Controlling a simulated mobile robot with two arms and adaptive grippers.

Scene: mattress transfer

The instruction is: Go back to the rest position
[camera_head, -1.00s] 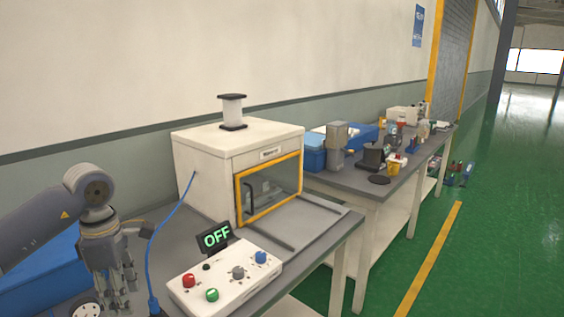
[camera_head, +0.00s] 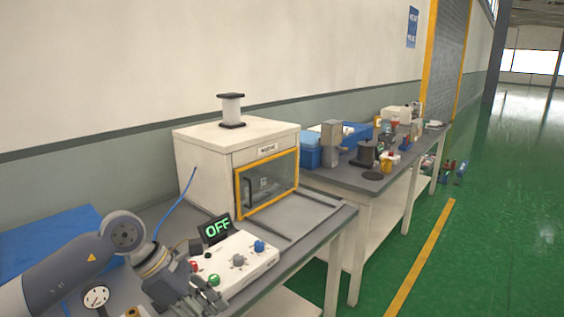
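My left arm comes in from the lower left. My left gripper (camera_head: 198,300) is low in the head view, in front of the left end of the white control box (camera_head: 247,261), hiding part of it. Its fingers overlap one another and run to the bottom edge, so I cannot tell whether it is open or shut. I see nothing held in it. My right gripper is not in view.
A white machine (camera_head: 204,165) with a yellow-framed window stands on the grey table (camera_head: 318,212). A display reading OFF (camera_head: 215,229) is by the control box. Green floor (camera_head: 480,260) is clear at right.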

